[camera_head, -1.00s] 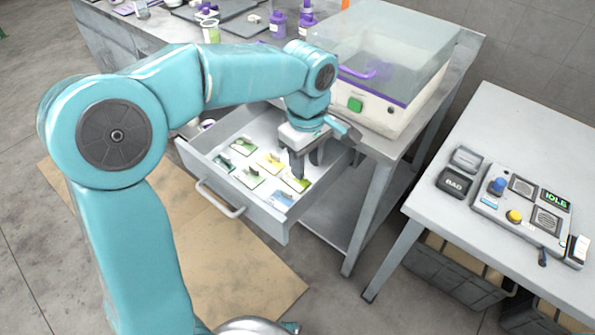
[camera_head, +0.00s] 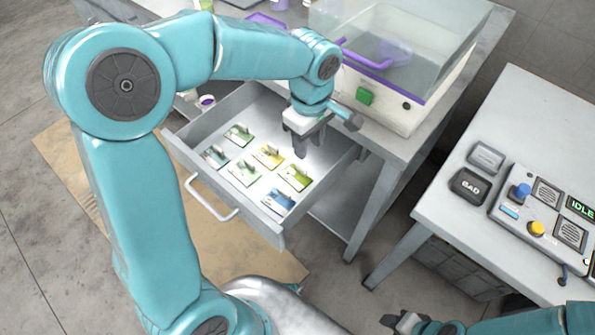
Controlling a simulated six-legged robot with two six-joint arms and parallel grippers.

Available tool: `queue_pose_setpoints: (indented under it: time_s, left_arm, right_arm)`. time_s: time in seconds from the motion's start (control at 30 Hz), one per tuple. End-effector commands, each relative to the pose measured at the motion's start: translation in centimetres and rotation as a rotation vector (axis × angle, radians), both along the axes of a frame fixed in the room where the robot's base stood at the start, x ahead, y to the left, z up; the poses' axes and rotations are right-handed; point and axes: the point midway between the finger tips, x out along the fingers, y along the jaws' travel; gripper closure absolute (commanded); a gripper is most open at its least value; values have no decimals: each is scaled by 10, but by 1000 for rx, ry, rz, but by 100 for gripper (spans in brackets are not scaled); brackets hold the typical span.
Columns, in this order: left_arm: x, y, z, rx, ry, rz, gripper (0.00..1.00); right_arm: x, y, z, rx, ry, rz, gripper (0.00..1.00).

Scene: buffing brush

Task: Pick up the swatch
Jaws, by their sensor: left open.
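Several swatches lie flat in two rows on the floor of the open drawer (camera_head: 190,166). They include a yellow swatch (camera_head: 268,155), a yellow-green swatch (camera_head: 296,176), a blue swatch (camera_head: 279,201), a pale green swatch (camera_head: 244,173), a dark green swatch (camera_head: 239,134) and a grey-green swatch (camera_head: 215,156). Each seems to carry a small upright tab. My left gripper (camera_head: 300,152) is open and points down, above the drawer near the yellow and yellow-green swatches. It holds nothing. My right gripper (camera_head: 402,320) shows at the bottom edge; its jaws are too small to judge.
A clear-topped box (camera_head: 395,85) with a purple handle and green button stands on the workbench (camera_head: 470,62) behind the drawer. A side table (camera_head: 462,222) at right bears a control panel (camera_head: 545,215) reading IDLE and a dark block (camera_head: 468,186).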

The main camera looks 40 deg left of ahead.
Motion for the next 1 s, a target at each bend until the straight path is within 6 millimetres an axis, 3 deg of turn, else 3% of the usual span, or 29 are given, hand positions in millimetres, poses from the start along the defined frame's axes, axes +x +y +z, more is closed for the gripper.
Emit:
queue_pose_setpoints:
  time_s: [0.1, 0.37, 0.6, 0.93, 0.97, 1.0]
  left_arm:
    - [-1, 0, -26, -1, 3, -1, 60]
    - [0, 3, -49, 0, 1, 1, 60]
    - [2, 8, -87, -2, 3, 0, 60]
    - [3, 8, -96, -1, -1, 0, 60]
    - [3, 8, -96, -1, -1, 0, 66]
    - [3, 8, -96, -1, -1, 0, 79]
  right_arm:
    - [0, 0, -4, 0, 0, 0, 57]
    - [0, 0, -5, 0, 0, 0, 57]
    - [0, 0, -6, 0, 0, 0, 57]
    - [0, 0, -6, 0, 0, 0, 57]
    - [0, 0, -6, 0, 0, 0, 57]
    - [0, 0, -6, 0, 0, 0, 57]
